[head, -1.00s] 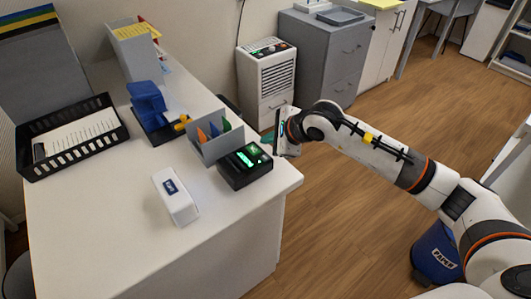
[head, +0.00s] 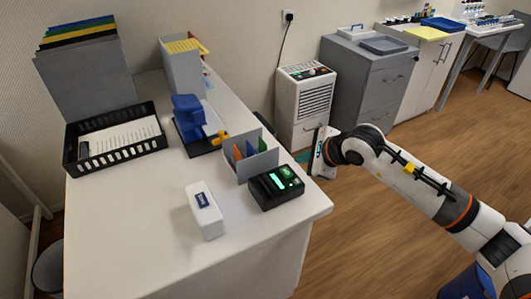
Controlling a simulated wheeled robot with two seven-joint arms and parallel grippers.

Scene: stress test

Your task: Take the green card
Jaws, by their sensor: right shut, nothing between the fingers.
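A grey divided holder (head: 240,171) stands on the white desk with thin coloured cards upright in it. An orange one and a blue one show, and a green card (head: 262,145) is at the holder's right side, only its upper part visible. My right gripper (head: 303,157) is to the right of the holder, beyond the desk's right edge, apart from the cards. It is shut and empty, with a teal tip pointing left. My left gripper is not in view.
A black card terminal (head: 276,188) with a lit green screen stands in front of the holder. A white box (head: 205,212), a blue device (head: 190,120) and a black tray (head: 80,163) share the desk. A white heater (head: 303,105) stands behind the gripper.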

